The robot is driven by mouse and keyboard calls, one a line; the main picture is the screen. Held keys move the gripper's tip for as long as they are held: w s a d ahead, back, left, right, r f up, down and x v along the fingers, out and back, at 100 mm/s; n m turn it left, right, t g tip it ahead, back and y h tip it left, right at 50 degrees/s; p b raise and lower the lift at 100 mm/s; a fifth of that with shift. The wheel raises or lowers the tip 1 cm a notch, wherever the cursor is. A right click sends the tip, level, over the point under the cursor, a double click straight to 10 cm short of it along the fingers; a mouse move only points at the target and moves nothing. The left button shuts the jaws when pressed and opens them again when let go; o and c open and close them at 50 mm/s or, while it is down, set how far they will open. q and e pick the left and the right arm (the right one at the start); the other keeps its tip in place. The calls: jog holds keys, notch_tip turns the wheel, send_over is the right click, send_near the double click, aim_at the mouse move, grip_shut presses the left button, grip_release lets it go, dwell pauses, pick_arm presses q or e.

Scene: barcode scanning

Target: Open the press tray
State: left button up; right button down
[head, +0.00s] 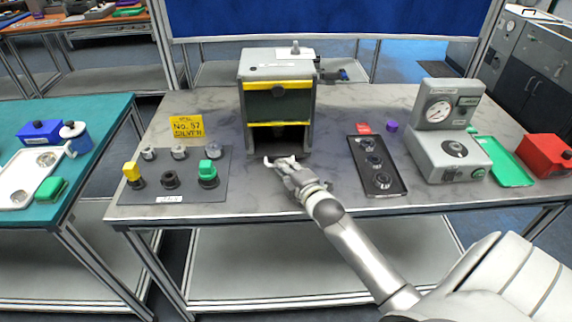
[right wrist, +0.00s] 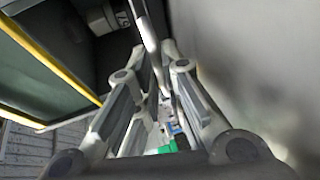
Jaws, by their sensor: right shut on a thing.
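The press (head: 281,101) is a grey cabinet with yellow bands, standing at the back middle of the grey table. Its lower front is an open, dark bay. My right gripper (head: 279,163) is low in front of this bay, its arm coming from the lower right. In the right wrist view, the gripper (right wrist: 155,85) is shut on a thin, light metal bar (right wrist: 149,30), which looks like the tray handle. The tray itself is hard to make out, dark or hidden behind the gripper. My left gripper is not in view.
Left of the press lies a dark button panel (head: 150,192) with a yellow sign (head: 186,127) behind it. To the right are a black tray (head: 392,186) with round parts, a grey gauge device (head: 447,150), a green tray (head: 512,176) and a red box (head: 545,154).

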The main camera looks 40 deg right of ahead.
aim_at(289, 211)
jog(key=s+a+p, duration=0.1)
jog(key=s+a, duration=0.1)
jog(key=s, duration=0.1)
jog(key=s+a+p, duration=0.1)
jog(key=s+a, duration=0.1)
jog(key=s, duration=0.1)
jog(key=s+a+p, duration=0.1)
jog(key=s+a, duration=0.1)
jog(key=s, duration=0.2)
jog(key=shift+p, duration=0.35)
jog(key=shift+s+a, duration=0.35)
jog(key=shift+s, duration=0.15)
jog(key=c, duration=1.8)
grip_release()
jog(key=shift+w, duration=0.1)
jog(key=v, duration=1.2)
